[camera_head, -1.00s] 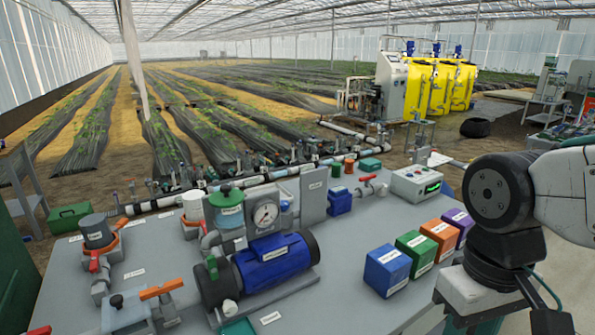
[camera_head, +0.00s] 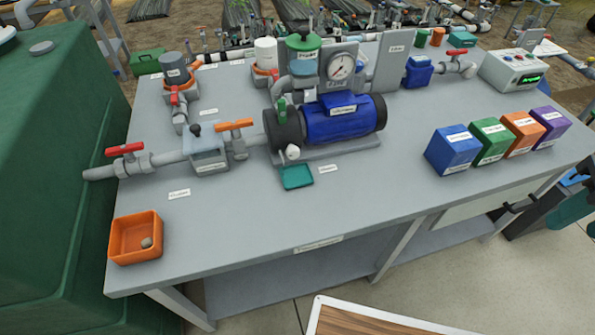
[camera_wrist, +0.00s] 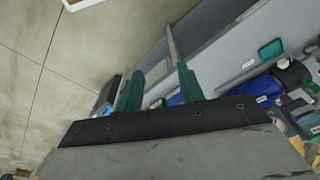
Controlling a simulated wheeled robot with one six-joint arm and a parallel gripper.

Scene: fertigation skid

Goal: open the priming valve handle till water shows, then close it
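The blue pump (camera_head: 343,119) lies on the grey bench. A small green handle (camera_head: 282,107) stands upright on its dark front end, and a white spout (camera_head: 292,152) sits low on that end. A teal tray (camera_head: 297,177) lies just in front of the spout; no water shows there. I cannot read which handle is labelled as the priming valve. In the wrist view my gripper (camera_wrist: 158,88) has its two green fingers apart with nothing between them. The bench, the teal tray (camera_wrist: 270,49) and the blue pump (camera_wrist: 190,93) lie beyond it, apart from the fingers.
An orange handle (camera_head: 234,124) and a red handle (camera_head: 125,149) sit on the pipe left of the pump. An orange bin (camera_head: 135,238) holds a small grey piece. Blue, green, orange and purple boxes (camera_head: 453,149) stand at right. The bench's front middle is clear.

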